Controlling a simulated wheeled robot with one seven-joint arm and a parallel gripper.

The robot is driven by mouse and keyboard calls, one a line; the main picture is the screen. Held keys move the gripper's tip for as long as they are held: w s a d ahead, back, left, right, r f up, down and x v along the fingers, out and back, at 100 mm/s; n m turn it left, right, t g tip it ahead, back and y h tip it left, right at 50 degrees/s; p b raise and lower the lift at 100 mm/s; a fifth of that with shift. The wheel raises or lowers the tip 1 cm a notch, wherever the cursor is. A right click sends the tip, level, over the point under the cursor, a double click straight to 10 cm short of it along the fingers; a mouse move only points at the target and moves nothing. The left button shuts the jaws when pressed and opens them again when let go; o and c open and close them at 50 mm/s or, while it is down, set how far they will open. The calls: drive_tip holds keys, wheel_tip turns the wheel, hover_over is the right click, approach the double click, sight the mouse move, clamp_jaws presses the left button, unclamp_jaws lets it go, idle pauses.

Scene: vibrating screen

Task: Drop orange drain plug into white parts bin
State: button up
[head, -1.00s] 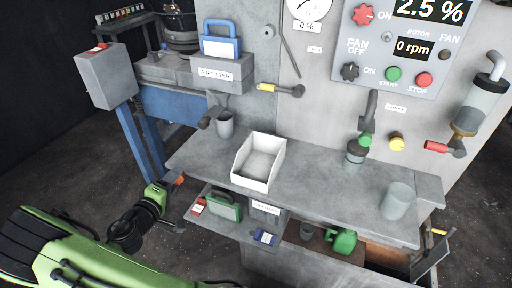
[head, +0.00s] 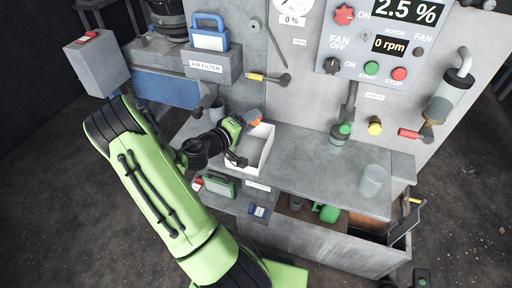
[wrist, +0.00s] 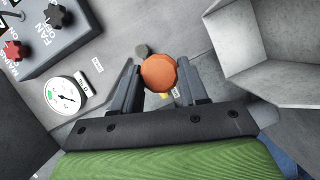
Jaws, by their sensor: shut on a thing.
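The orange drain plug (wrist: 159,73) is held between the two fingers of my gripper (wrist: 155,98) in the wrist view. In the head view the plug (head: 253,117) shows at the tip of my gripper (head: 245,125), over the white parts bin (head: 265,152). The bin stands on the grey bench, and my gripper covers its left side and part of its rim. Its pale walls show at the right in the wrist view (wrist: 278,50). The plug appears above the bin's back left part; its exact height cannot be told.
A yellow-handled lever (head: 262,77) sticks out of the panel behind the bin. The bench between bin and bottle is clear.

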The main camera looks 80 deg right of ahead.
wheel_tip(320, 180, down, 3)
drive_tip(key=shift+f+b, duration=0.1)
drive_tip(key=shift+b, duration=0.6)
drive_tip(key=o, duration=1.1)
drive_tip(key=b+v, duration=0.1)
drive_tip(key=v, duration=1.4)
drive_tip(key=shift+w+a, duration=0.2)
drive_tip(key=shift+a, duration=0.15)
